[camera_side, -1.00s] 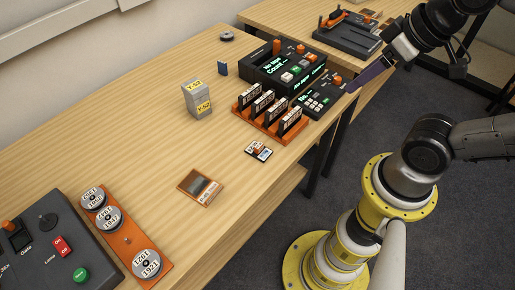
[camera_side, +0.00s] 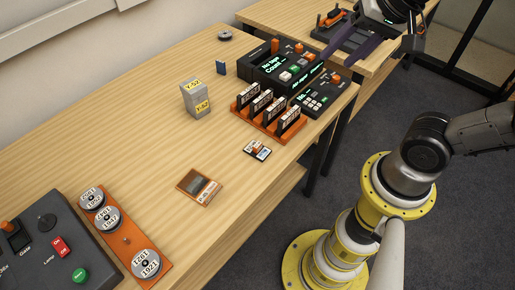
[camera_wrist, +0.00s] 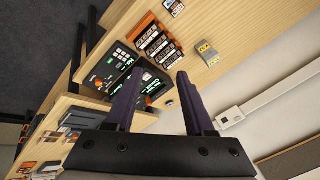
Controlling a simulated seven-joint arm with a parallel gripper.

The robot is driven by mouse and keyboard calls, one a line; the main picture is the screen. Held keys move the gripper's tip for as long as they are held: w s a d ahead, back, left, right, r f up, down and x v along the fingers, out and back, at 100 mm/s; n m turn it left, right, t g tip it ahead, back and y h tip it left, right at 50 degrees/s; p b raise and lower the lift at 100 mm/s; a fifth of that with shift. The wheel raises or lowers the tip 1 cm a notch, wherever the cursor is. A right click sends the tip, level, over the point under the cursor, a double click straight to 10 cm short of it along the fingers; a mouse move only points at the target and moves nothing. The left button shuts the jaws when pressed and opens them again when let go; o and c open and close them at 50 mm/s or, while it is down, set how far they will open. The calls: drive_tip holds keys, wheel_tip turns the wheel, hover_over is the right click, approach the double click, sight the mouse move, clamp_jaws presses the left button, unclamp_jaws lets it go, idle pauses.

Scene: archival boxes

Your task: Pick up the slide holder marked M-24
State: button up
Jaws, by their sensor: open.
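I cannot read the mark M-24 on anything in view. A small white slide holder (camera_side: 257,150) with dark and orange parts lies flat in front of the orange rack; it partly shows at the top of the wrist view (camera_wrist: 175,7). A brown flat holder (camera_side: 199,187) with a grey window and a pale label lies nearer the camera. My gripper (camera_wrist: 160,72) has two dark purple fingers apart, with nothing between them. In the side view my gripper (camera_side: 347,61) is at the top right, above the far end of the table, well away from both holders.
An orange rack (camera_side: 262,120) holds several black cases in front of a black counter device (camera_side: 281,63). A grey box marked Y-52 (camera_side: 197,100) stands to its left. An orange tray (camera_side: 127,241) of reels lies at bottom left.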

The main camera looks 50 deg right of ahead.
drive_tip(key=w+a+f+m+g, duration=0.1)
drive_tip(key=w+a+m, duration=0.1)
drive_tip(key=w+m, duration=0.25)
drive_tip(key=m+g, duration=0.3)
drive_tip(key=g, duration=0.2)
hover_over(257, 144)
wheel_tip(257, 144, down, 14)
wheel_tip(257, 144, down, 8)
drive_tip(key=shift+w+r, duration=0.1)
drive_tip(key=shift+r, duration=0.1)
drive_tip(key=shift+s+f, duration=0.2)
drive_tip(key=shift+f, duration=2.55)
clamp_jaws()
